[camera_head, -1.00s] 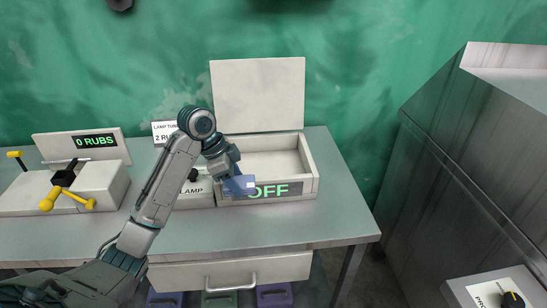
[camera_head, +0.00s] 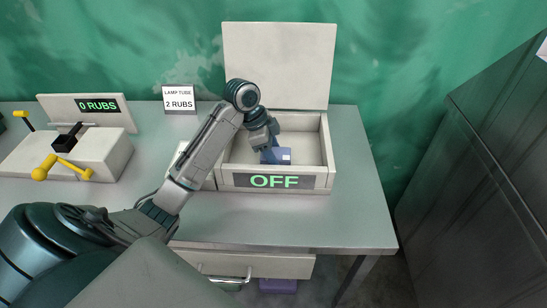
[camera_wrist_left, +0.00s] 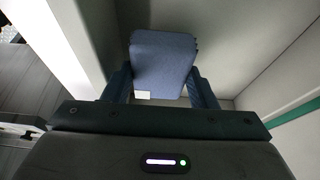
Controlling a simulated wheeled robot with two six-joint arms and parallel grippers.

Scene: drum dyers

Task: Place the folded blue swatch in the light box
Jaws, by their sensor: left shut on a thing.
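The folded blue swatch (camera_head: 277,156) is inside the light box (camera_head: 327,150), near the middle of its opening. It also shows in the left wrist view (camera_wrist_left: 163,62) between my fingers. My left gripper (camera_head: 270,148) is shut on the swatch, its fingers partly hidden by the wrist in the head view. The light box has its white lid (camera_head: 280,65) standing open behind it and a green "OFF" display on its front. I cannot tell whether the swatch touches the box floor. My right gripper is not in view.
A rub machine (camera_head: 80,150) with yellow handles and a "0 RUBS" display stands at the left of the bench. A "LAMP TUBE 2 RUBS" sign (camera_head: 180,99) stands at the back. The bench (camera_head: 362,200) is bare right of the box. A metal cabinet (camera_head: 470,190) stands beyond it.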

